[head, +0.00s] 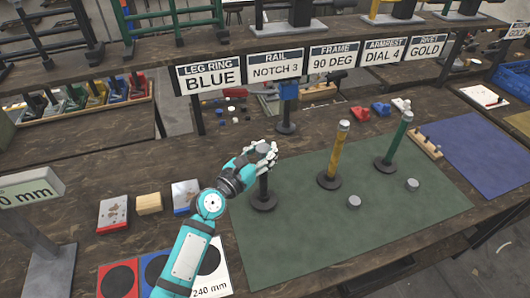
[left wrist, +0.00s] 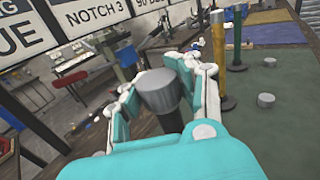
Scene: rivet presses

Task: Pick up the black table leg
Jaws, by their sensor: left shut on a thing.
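The black table leg (head: 263,190) stands upright on its round base at the left edge of the green mat (head: 320,235). My left gripper (head: 262,154) is shut on its upper end, with the fingers on either side of it. In the left wrist view the grey top of the black table leg (left wrist: 160,88) sits between the fingers of my left gripper (left wrist: 162,98). The base appears to rest on the mat; I cannot tell if it is lifted. My right gripper is not in view.
A yellow leg (head: 337,155) and a green leg (head: 396,142) stand to the right on the mat. A blue-topped leg (head: 287,105) stands behind. Two short grey cylinders (head: 354,201) (head: 412,184) lie on the mat. Label signs (head: 275,65) hang from the shelf.

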